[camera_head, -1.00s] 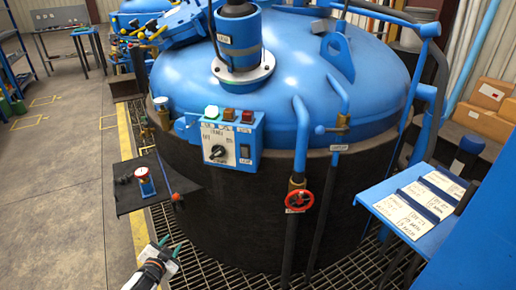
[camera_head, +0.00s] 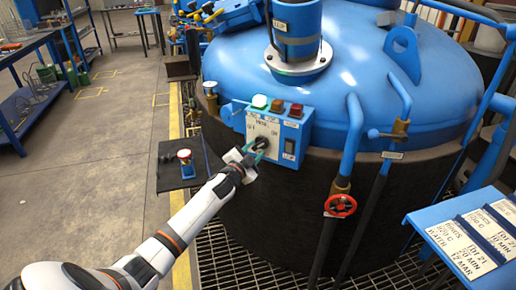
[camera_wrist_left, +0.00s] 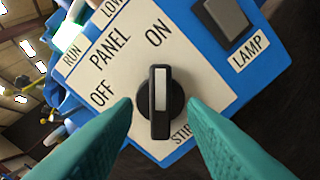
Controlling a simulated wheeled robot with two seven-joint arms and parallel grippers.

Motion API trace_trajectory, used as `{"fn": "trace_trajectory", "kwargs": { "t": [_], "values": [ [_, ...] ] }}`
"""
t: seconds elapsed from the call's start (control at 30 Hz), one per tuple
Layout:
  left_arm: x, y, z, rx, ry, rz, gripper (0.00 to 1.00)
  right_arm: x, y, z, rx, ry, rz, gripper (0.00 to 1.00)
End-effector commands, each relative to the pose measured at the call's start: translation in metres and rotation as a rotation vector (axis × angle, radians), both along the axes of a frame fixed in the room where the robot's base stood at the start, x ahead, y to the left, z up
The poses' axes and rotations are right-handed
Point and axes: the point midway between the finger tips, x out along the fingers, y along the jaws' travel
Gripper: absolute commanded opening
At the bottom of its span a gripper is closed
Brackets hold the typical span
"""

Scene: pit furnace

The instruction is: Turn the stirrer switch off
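The stirrer switch (camera_wrist_left: 160,103) is a black rotary knob with a white pointer mark on the furnace's control panel (camera_wrist_left: 118,62). It also shows in the head view (camera_head: 263,142), partly covered by my gripper. In the wrist view its pointer points up towards the ON label; the OFF label is to its left. The label below, starting "STIR", is partly hidden. My left gripper (camera_head: 252,151) is at the panel. In the wrist view its green fingers (camera_wrist_left: 160,108) are open on either side of the knob, with visible gaps. My right gripper is not in view.
A black rocker marked LAMP (camera_wrist_left: 222,18) is close by. The green lamp (camera_head: 260,102) glows on the panel's top. A red valve wheel (camera_head: 340,206) and pipes stand right of the panel.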

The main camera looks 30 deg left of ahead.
Motion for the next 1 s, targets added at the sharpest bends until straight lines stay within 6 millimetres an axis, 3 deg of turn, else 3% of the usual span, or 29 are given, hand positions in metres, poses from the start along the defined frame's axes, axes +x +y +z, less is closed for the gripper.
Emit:
{"fn": "trace_trajectory", "kwargs": {
  "t": [0.2,0.57,0.8,1.0],
  "values": [
    [0.022,0.002,-0.001,-0.001,0.000,0.000,0.38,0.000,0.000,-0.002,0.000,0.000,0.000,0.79],
    [0.026,0.002,-0.001,0.000,0.001,-0.001,0.38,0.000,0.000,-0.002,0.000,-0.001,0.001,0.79],
    [0.026,0.002,-0.001,0.000,0.001,-0.001,0.01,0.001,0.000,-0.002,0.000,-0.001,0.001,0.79],
    [0.026,0.002,-0.001,-0.006,0.000,-0.001,0.00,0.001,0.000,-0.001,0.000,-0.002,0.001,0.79]
  ]
}}
